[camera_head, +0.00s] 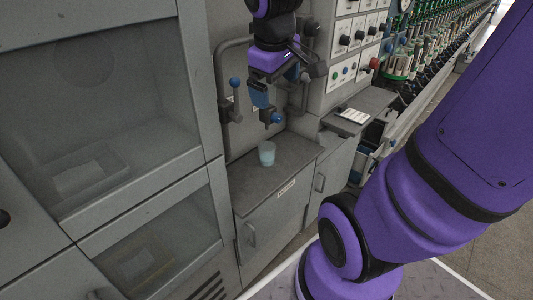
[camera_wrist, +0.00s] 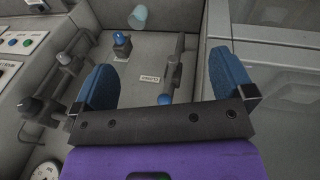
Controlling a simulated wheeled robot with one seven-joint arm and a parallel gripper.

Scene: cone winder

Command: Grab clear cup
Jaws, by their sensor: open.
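The clear cup (camera_head: 267,153) is a small, pale bluish see-through cup. It stands upright on the grey counter (camera_head: 246,191) in the head view. In the wrist view the cup (camera_wrist: 138,16) shows near the top edge, beyond the fingertips and left of the middle between them. My gripper (camera_head: 266,108) is above the cup in the head view, apart from it. In the wrist view my gripper (camera_wrist: 164,82) has its two blue fingers spread wide with nothing between them.
Blue-knobbed levers and pipes (camera_head: 235,84) are on the machine wall behind my gripper. A control panel (camera_head: 346,50) is to the right. A grey cabinet with windows (camera_head: 110,100) stands left of the counter. The counter around the cup is clear.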

